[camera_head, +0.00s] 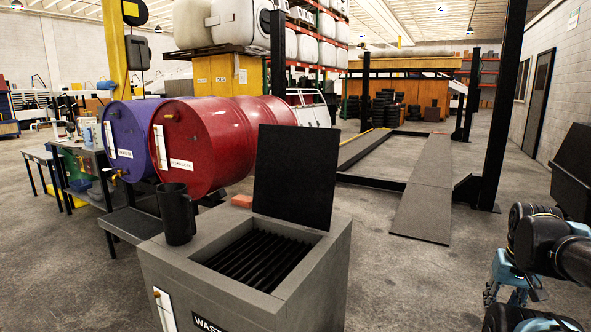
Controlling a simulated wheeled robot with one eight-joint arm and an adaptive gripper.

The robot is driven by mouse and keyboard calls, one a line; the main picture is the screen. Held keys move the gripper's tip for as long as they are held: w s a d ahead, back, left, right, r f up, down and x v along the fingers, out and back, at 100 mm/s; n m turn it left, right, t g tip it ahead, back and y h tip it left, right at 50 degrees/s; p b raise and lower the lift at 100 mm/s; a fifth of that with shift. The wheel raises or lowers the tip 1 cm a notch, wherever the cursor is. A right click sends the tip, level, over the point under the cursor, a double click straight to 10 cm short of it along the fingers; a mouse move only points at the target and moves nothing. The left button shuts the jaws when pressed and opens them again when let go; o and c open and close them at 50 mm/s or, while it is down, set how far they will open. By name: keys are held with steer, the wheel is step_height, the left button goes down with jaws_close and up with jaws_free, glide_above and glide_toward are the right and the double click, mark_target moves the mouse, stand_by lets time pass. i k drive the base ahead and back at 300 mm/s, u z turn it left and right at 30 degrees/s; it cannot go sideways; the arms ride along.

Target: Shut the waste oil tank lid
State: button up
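A black slatted grate (262,262) shows inside the opening. My arm shows at the lower right, well apart from the tank and the lid.
A black jug (177,213) stands on the tank's left rim, beside the opening. A reddish block (242,201) lies behind the opening. Red (215,140) and purple (128,140) drums lie behind the tank at left. Floor is clear between the tank and my arm.

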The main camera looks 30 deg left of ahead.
mark_target(296, 171)
steer(key=z, duration=0.05)
steer(key=i, duration=3.5)
steer(key=u, duration=3.95)
